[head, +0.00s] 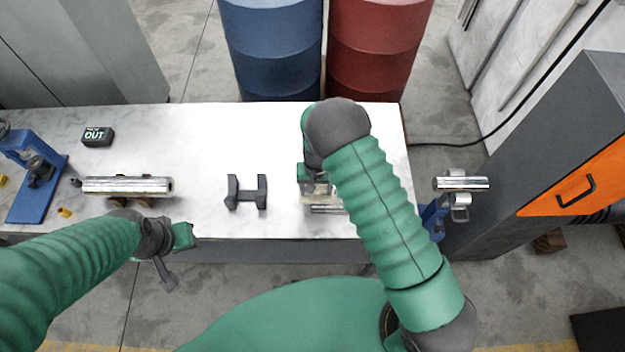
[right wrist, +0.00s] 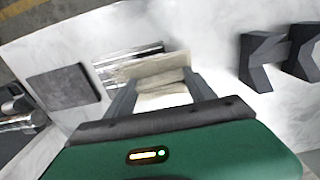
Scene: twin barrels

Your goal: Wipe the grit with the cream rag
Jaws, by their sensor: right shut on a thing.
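The cream rag (right wrist: 158,70) is a folded, pale beige pad between the two dark fingers of my right gripper (right wrist: 160,95) in the right wrist view. The gripper is shut on it, low over the white marbled tabletop. In the head view the rag (head: 318,188) shows in part beside my right gripper (head: 312,182), mostly hidden by my arm. No grit can be made out on the visible surface. My left gripper (head: 170,258) is off the table's front edge at the left, with nothing seen in it; its jaw opening is unclear.
A shiny metal piece (right wrist: 122,62) lies close to the rag, near a dark square plate (right wrist: 60,88). A dark grey cradle (head: 247,193) stands left of my right gripper. A metal cylinder (head: 128,185) lies farther left. Blue (head: 275,50) and red (head: 375,50) barrels stand behind the table.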

